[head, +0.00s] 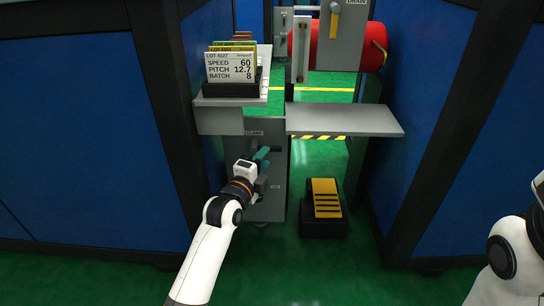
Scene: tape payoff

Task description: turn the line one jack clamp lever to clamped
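A grey jack panel (272,200) stands under the shelf at the middle left, with a "CLAMP" label near its top. A dark lever (276,150) shows just below the label and points roughly sideways to the right. My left gripper (262,158), with teal fingers, is in front of the panel at the lever's height, beside or against it. The wrist and fingers hide part of the lever, so I cannot tell whether they touch or grip it. My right arm is at the right edge; its gripper is not visible.
A grey shelf (345,120) juts out right of the panel. A card holder (230,88) with lot cards stands on the left ledge. A black and yellow pedal (324,205) is on the green floor. A red cylinder (373,45) is behind. Blue walls flank the gap.

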